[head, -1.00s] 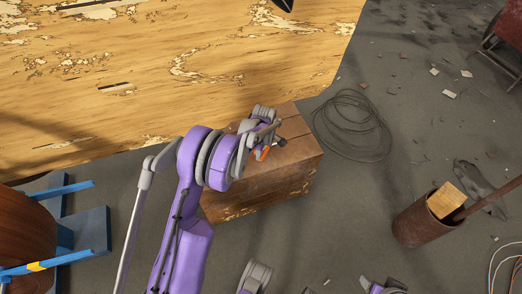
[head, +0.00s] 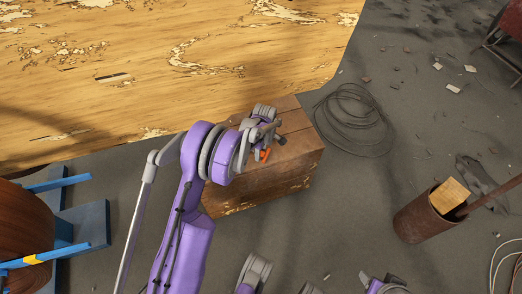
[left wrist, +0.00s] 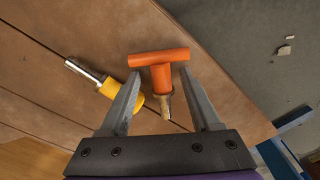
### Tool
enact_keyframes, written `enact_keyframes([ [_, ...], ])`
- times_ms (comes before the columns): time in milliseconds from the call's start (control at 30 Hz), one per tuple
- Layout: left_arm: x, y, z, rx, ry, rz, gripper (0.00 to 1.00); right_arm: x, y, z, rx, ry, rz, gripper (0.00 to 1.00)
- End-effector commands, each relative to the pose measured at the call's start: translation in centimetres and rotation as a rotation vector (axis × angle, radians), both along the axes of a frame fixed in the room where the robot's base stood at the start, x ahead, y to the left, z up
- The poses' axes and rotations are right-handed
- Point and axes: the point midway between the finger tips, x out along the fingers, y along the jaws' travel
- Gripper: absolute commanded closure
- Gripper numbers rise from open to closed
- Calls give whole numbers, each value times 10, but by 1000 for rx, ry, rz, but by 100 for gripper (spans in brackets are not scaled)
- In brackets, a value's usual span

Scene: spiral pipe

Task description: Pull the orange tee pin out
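The orange tee pin (left wrist: 160,57) shows in the left wrist view, its crossbar across the top and its short stem pointing down the picture to a tan shaft. The open fingers of my left gripper (left wrist: 159,76) stand on either side of the stem, with a gap on each side. In the head view a small orange part of the pin (head: 265,155) shows beside my left gripper (head: 268,142), over the wooden box (head: 265,183). I cannot tell how the pin's lower end sits in the box. My right gripper cannot be made out.
A tool with a yellow handle and metal shaft (left wrist: 105,82) lies on the box just left of my fingers. A large worn wooden board (head: 150,80) fills the upper left. A coiled cable (head: 352,122) and a rusty bin (head: 425,218) are to the right on grey floor.

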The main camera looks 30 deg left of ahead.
Motion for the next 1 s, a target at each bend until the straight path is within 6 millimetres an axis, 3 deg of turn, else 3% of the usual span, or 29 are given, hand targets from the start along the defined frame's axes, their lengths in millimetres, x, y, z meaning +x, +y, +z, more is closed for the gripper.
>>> enact_keyframes([
  [267,0,0,7,0,0,0,37,0,0,2,0,-1,0,40],
  [700,0,-5,89,0,0,0,37,-4,0,25,0,-7,0,40],
  [1000,0,-6,108,0,0,0,37,-4,0,29,0,-8,0,40],
])
